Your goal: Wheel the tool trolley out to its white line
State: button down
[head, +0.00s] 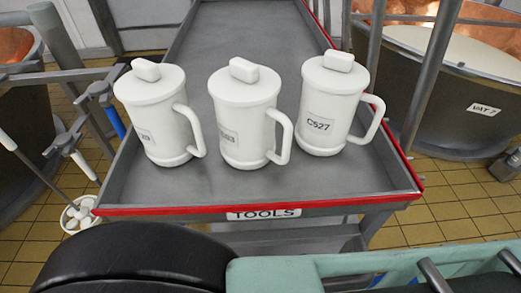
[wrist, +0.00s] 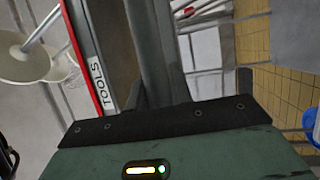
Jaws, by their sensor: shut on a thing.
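The tool trolley's grey tray (head: 290,190) has a red front edge with a TOOLS label (head: 264,214) and lies straight ahead in the head view. The label shows sideways in the wrist view (wrist: 101,85). My gripper (wrist: 161,92) is shut on a dark grey bar (wrist: 152,45) that runs alongside the red edge; it looks like the trolley's handle. The fingertips are mostly hidden by the bar and by the gripper body. In the head view my arm covers the grip. No white line shows in either view.
Three white lidded mugs (head: 245,115) stand upright on the tray near its front. A copper vat marked VAT 7 (head: 450,115) stands close on the right. Another vat (head: 15,95) and a stand with rods (head: 90,85) are on the left. Tiled floor (head: 455,215) shows at both sides.

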jog(key=c, duration=1.3)
grip_release()
jog(key=shift+o, duration=0.2)
jog(key=shift+r, duration=0.1)
